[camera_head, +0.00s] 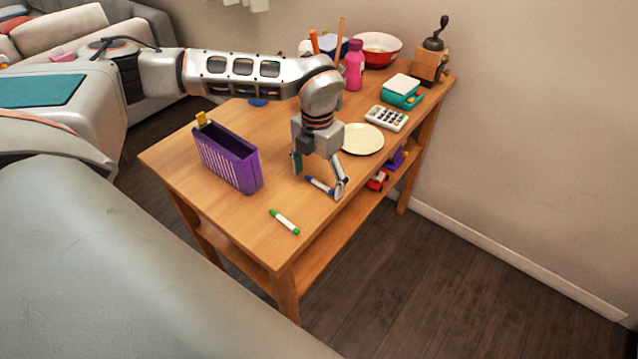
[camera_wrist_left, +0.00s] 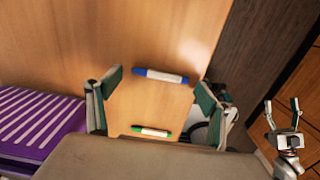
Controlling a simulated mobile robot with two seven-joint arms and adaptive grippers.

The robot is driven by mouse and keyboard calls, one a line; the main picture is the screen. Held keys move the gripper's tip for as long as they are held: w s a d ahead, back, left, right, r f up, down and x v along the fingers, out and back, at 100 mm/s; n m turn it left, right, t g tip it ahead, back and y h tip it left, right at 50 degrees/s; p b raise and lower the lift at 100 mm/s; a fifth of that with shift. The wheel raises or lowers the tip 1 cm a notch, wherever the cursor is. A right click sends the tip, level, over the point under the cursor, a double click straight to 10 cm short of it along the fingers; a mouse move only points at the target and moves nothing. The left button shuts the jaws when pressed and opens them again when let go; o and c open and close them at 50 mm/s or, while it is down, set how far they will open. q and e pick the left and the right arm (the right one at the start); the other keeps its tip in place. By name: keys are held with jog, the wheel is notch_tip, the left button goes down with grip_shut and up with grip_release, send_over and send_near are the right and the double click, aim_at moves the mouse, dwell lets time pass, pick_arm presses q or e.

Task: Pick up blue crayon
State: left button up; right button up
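The blue crayon (camera_head: 319,186), white in the middle with blue ends, lies on the wooden table near its front edge. It also shows in the left wrist view (camera_wrist_left: 160,75), lying crosswise between the fingertips. My left gripper (camera_head: 318,179) points down over it, its fingers open on either side of the crayon's ends. The left gripper (camera_wrist_left: 158,88) holds nothing, and I cannot tell whether a finger touches the crayon. My right gripper (camera_wrist_left: 283,112) shows at the right of the left wrist view, open and empty, away from the table top.
A green crayon (camera_head: 284,221) lies nearer the table corner. A purple basket (camera_head: 228,160) stands to the left. A cream plate (camera_head: 362,139), calculator (camera_head: 386,118), pink bottle (camera_head: 354,65) and red bowl (camera_head: 376,49) are behind. The table top (camera_head: 250,222) is clear around the green crayon.

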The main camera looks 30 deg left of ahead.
pick_arm(q)
jog(key=c, duration=0.6)
jog(key=shift+o, duration=0.2)
jog(key=shift+r, duration=0.1)
